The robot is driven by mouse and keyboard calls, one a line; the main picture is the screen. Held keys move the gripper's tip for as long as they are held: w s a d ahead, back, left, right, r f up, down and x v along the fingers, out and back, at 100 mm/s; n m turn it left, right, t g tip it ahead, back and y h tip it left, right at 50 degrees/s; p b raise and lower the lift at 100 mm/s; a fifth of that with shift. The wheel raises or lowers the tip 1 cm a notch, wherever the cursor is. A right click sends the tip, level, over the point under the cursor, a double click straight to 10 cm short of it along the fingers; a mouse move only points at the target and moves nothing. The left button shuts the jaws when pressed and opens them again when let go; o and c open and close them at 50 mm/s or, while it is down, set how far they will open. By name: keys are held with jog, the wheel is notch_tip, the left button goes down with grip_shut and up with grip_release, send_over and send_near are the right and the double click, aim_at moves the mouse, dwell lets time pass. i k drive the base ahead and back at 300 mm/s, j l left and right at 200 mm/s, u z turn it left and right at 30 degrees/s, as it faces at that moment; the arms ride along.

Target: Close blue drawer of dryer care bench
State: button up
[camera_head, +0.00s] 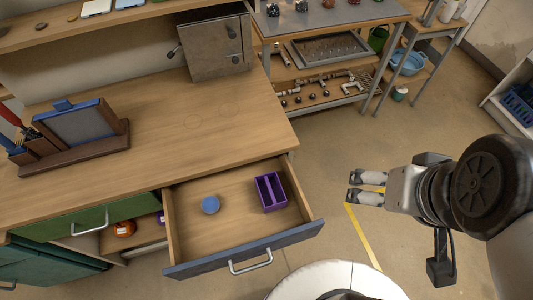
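The blue drawer (245,249) of the wooden bench (200,125) is pulled out, with its blue-grey front and silver bar handle (250,267) facing the bottom of the picture. Inside lie a round blue object (210,204) and a purple divided box (270,192). My gripper (353,187) is to the right of the drawer, apart from it, with its fingers pointing left. A gap shows between the two fingers, and nothing is held.
A green drawer front (85,224) is left of the blue drawer, with an orange object (123,229) on a shelf near it. A grey metal box (214,43) and a framed panel stand on the bench.

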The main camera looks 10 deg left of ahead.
aim_at(199, 242)
jog(key=k+u, duration=0.1)
jog(key=u, duration=0.3)
jog(key=k+l+u, duration=0.1)
jog(key=u, duration=0.25)
jog(key=k+u, duration=0.1)
jog(key=u, duration=0.3)
jog(key=k+u, duration=0.1)
jog(key=u, duration=0.3)
jog(key=i+j+z, duration=0.2)
jog(key=j, duration=0.3)
jog(key=j+z, duration=0.25)
jog(key=j, duration=0.2)
jog(key=k+j+z, duration=0.1)
jog(key=k+j, duration=0.05)
jog(key=j, duration=0.05)
